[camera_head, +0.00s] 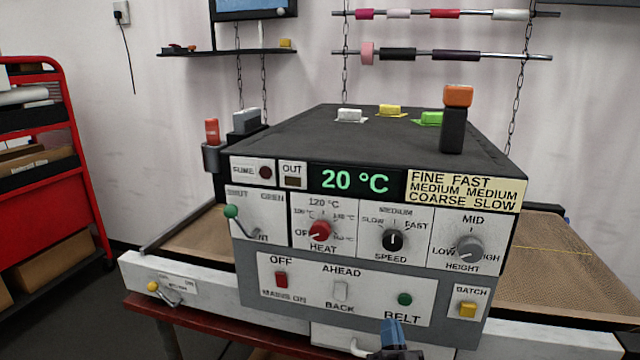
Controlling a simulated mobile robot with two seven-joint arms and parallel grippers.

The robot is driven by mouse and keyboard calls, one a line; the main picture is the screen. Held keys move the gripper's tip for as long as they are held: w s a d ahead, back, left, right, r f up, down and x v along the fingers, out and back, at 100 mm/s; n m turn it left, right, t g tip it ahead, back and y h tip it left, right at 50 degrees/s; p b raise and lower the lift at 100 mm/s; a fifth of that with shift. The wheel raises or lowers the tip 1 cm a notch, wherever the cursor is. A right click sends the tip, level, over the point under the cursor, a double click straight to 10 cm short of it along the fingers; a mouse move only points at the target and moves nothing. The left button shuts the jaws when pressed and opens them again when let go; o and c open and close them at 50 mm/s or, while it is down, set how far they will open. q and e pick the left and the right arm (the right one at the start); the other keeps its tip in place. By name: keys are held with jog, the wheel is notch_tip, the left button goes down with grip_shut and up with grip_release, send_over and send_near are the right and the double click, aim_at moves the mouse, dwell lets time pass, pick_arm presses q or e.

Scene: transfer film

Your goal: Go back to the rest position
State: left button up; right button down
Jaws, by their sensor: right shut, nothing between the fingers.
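My right gripper (391,332) shows at the bottom edge, right of centre, with its blue fingertips together and nothing between them. It is in front of the lower edge of the machine's control panel, below the green BELT button (404,299). I cannot tell whether it touches the panel. Most of my right arm is outside the picture. My left gripper is not in view. The grey conveyor machine (300,140) fills the middle, and its display (355,181) reads 20 °C.
A yellow BATCH button (467,310) and a red switch (281,279) stand out from the panel. A lever with a green knob (231,211) is at its left. Mesh belts (575,262) run out both sides. A red cart (50,200) stands at the far left.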

jog(key=s+d+f+n+g, duration=0.1)
jog(key=s+d+f+g, duration=0.3)
jog(key=s, duration=0.5)
jog(key=s+d+f+n+g, duration=0.2)
jog(key=s+d+f+g, duration=0.2)
jog(key=s+f, duration=0.5)
jog(key=s+d+f+n+g, duration=0.2)
jog(key=s+d+f+g, duration=0.2)
jog(key=s+f, duration=0.3)
jog(key=shift+s+d+g+h, duration=0.35)
jog(key=shift+s+d, duration=0.2)
jog(key=shift+s, duration=0.6)
